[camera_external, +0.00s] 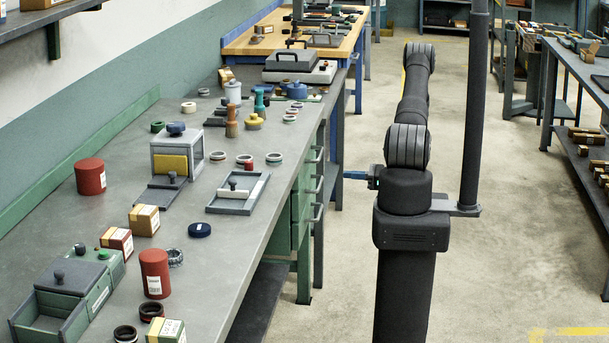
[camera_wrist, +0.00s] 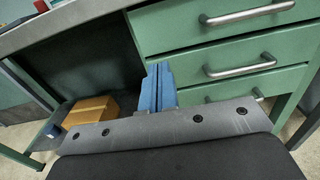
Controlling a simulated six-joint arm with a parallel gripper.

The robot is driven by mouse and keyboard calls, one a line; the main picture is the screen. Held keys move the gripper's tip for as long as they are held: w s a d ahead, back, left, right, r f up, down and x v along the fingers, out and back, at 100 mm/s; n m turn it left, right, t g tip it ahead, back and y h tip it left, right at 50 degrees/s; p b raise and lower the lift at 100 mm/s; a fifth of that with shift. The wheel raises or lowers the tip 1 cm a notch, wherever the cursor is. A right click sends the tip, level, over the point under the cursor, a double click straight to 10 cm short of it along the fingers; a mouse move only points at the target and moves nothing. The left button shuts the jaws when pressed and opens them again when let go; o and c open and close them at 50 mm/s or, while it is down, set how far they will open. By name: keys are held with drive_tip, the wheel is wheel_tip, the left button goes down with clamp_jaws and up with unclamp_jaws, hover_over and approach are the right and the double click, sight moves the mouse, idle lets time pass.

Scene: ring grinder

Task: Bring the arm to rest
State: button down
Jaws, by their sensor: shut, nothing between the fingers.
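My gripper (camera_external: 350,175) shows as a small blue tip left of my arm's pedestal, beside the right side of the grey workbench (camera_external: 225,238) and below its top. In the wrist view my gripper's blue fingers (camera_wrist: 159,78) are together, with nothing between them. They point at the bench's green drawers (camera_wrist: 215,60). My arm is folded above its pedestal, clear of the objects on the bench. In the external view the gripper is small and its finger gap cannot be seen.
The bench top holds red cylinders (camera_external: 90,176), a grey box with a yellow front (camera_external: 176,155), a shallow tray (camera_external: 238,193) and several rings. The drawer handles (camera_wrist: 240,65) stick out. A cardboard box (camera_wrist: 92,111) lies under the bench. Open floor (camera_external: 500,230) lies to the right.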

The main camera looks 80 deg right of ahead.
sight(301, 171)
drive_tip(key=w, duration=1.4)
drive_tip(key=shift+w, duration=0.1)
